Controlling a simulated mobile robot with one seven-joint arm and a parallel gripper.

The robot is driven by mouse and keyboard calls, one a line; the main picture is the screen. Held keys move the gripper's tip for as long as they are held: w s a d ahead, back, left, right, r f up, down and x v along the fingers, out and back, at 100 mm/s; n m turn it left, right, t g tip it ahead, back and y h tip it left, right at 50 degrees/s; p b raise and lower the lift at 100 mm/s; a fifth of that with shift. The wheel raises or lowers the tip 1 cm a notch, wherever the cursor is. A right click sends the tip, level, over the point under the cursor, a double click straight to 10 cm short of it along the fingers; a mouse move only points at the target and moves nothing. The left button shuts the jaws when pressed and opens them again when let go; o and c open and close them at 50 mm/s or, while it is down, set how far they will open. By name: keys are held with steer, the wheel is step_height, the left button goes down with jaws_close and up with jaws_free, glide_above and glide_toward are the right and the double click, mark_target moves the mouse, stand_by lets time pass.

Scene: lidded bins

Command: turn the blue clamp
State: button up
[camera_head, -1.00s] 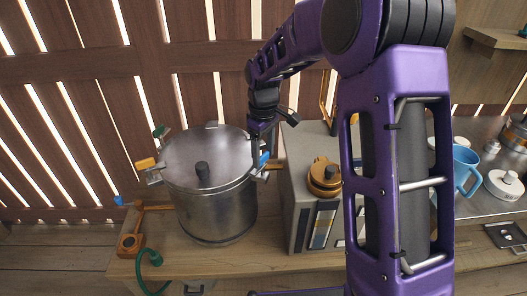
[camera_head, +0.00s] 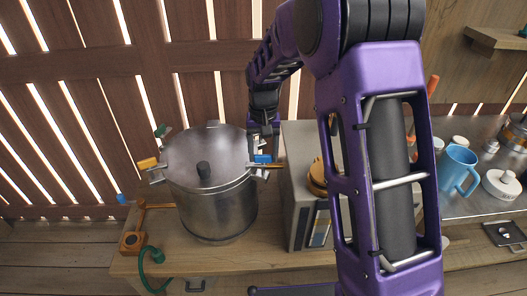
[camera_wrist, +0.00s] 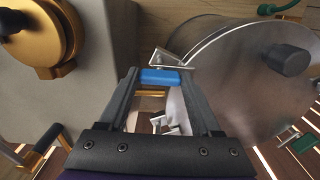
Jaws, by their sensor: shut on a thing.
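The blue clamp (camera_head: 263,159) is on the right side of the rim of a large lidded steel pot (camera_head: 212,205). In the wrist view the blue handle of the clamp (camera_wrist: 160,77) lies crosswise between my two fingertips, with a metal bracket just beyond it. My gripper (camera_wrist: 160,82) is shut on this handle, one finger at each end. In the head view my gripper (camera_head: 264,142) comes down on the clamp from above. The pot's lid (camera_wrist: 245,75) with its black knob is right of my fingers in the wrist view.
A yellow clamp (camera_head: 147,163) and a green clamp (camera_head: 160,131) are also on the pot's rim. A wooden piece (camera_head: 132,241) and green hose (camera_head: 150,262) lie front left. A blue mug (camera_head: 457,168) stands far right.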

mark_target(263, 156)
steer(key=shift+m+p, duration=0.35)
steer(key=shift+m, duration=1.75)
steer(key=o, duration=1.4)
steer(key=shift+r, duration=0.1)
step_height(263, 156, up, 17)
steer(key=shift+r+p, duration=0.15)
steer(key=shift+p, duration=0.65)
